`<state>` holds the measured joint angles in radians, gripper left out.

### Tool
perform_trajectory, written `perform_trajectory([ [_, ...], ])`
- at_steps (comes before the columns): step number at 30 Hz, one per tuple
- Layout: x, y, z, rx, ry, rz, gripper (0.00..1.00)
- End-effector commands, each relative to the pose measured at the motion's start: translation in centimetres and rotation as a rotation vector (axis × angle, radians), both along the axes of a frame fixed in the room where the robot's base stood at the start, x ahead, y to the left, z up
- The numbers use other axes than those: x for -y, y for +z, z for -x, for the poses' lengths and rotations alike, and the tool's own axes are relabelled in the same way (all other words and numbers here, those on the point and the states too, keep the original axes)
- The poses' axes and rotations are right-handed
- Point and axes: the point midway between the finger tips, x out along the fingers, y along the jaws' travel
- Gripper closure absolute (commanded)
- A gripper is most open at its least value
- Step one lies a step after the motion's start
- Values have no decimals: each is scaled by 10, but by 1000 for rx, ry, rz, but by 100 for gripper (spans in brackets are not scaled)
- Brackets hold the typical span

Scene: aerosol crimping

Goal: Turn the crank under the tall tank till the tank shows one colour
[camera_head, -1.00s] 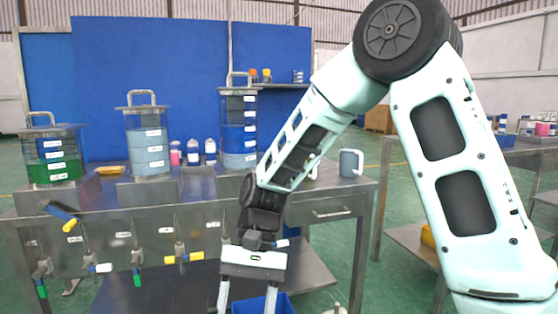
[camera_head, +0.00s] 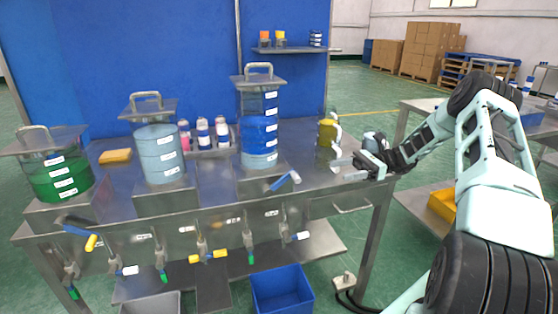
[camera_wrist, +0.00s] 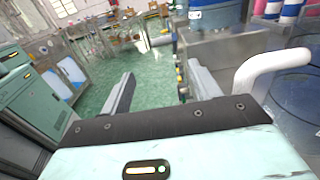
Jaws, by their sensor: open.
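The tall tank (camera_head: 258,125) stands at the right of the row on a grey metal stand. In the wrist view my open jaws (camera_wrist: 158,82) point past the stand, with a tank base at upper right.
A green tank (camera_head: 60,178) and a grey-blue tank (camera_head: 158,153) stand left. Several valve handles hang below the front edge. A blue bin (camera_head: 283,290) is on the floor.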

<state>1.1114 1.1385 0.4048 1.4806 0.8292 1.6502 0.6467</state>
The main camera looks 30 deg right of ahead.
Motion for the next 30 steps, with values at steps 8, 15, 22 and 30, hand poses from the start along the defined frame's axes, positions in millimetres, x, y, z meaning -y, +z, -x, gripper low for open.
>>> perform_trajectory([
  [8,-22,1,-6,-3,-6,-10,38],
  [15,-71,2,-20,-2,-5,-9,38],
  [22,-116,2,-33,-2,-5,-7,38],
  [30,-154,1,-44,0,-6,-7,38],
])
